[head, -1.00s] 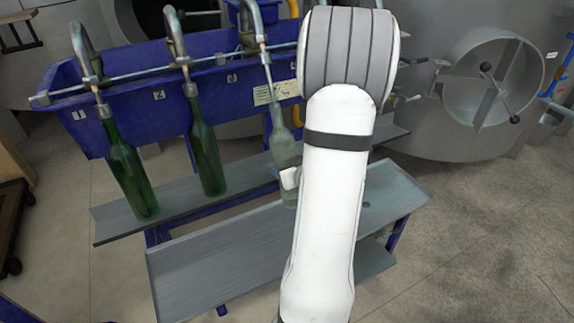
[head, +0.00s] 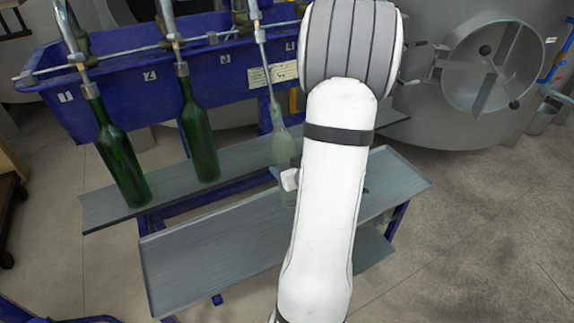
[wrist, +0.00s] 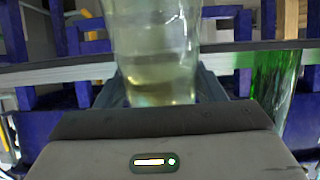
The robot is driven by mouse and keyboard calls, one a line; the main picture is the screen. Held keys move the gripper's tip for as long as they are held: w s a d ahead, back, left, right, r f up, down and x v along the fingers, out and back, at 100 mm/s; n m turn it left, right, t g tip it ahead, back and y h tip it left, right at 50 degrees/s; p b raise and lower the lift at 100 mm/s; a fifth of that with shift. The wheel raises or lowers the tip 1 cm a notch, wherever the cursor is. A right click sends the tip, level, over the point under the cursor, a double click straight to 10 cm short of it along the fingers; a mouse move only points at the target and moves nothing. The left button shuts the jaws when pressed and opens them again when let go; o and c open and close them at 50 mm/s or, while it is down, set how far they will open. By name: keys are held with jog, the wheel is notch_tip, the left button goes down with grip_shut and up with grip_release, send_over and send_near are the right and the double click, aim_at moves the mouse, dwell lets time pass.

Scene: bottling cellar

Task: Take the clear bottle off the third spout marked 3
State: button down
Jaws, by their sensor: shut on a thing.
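The clear bottle (head: 283,148) stands below the third spout (head: 262,60) in the head view, with the thin spout tube reaching its neck. I cannot tell how far the tube is inside. The bottle fills the top middle of the wrist view (wrist: 155,50) and shows pale yellowish liquid low down. My gripper (wrist: 155,92) is shut on the lower part of the bottle. In the head view my arm hides most of the gripper and part of the bottle.
Two green bottles, one (head: 122,155) under the first spout and one (head: 198,135) under the second, stand on the rear grey shelf (head: 105,212). A lower grey shelf (head: 200,262) in front is bare. The blue trough (head: 120,75) is behind. A steel tank (head: 440,120) stands right.

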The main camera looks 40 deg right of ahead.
jog(key=shift+s+a+f+b, duration=0.1)
jog(key=shift+s+f+b, duration=0.2)
jog(key=shift+f+b, duration=0.45)
jog(key=shift+s+f+b, duration=0.3)
jog(key=shift+f+b, duration=0.35)
jog(key=shift+f, duration=0.05)
jog(key=shift+s+f+b, duration=0.1)
jog(key=shift+f+b, duration=0.35)
jog(key=shift+b, duration=2.05)
jog(key=shift+s+a+f+b, duration=0.1)
jog(key=shift+s+f+b, duration=0.4)
jog(key=shift+b, duration=2.4)
jog(key=shift+s+r, duration=0.1)
jog(key=shift+r, duration=0.05)
jog(key=shift+v, duration=1.05)
jog(key=shift+s+a+b, duration=0.15)
jog(key=shift+s+b, duration=0.45)
jog(key=shift+b, duration=0.2)
jog(key=shift+s+a+b, duration=0.15)
jog(key=shift+s+b, duration=0.4)
jog(key=shift+b, duration=0.25)
jog(key=shift+b+v, duration=0.55)
jog(key=shift+v, duration=0.7)
